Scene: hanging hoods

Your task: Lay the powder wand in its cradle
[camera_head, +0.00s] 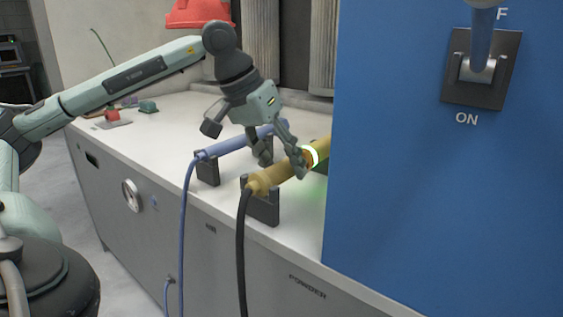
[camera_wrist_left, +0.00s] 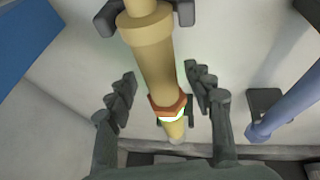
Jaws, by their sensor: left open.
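The powder wand is a yellow tube (camera_head: 268,180) with a lit ring and a black hose at its near end. It appears to lie in its dark cradle (camera_head: 262,210) on the counter, above the POWDER label. My left gripper (camera_head: 281,164) is open around the wand, close to the lit ring. In the left wrist view the wand (camera_wrist_left: 155,65) runs between the spread fingers (camera_wrist_left: 163,88), with gaps on both sides. A dark cradle block (camera_wrist_left: 108,18) shows at the top there. My right gripper is not in view.
A blue wand (camera_head: 232,144) lies in its own holder (camera_head: 207,170) left of the powder wand. A big blue panel (camera_head: 440,200) with an ON switch (camera_head: 480,68) stands close on the right. The counter's left part (camera_head: 165,125) is mostly clear.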

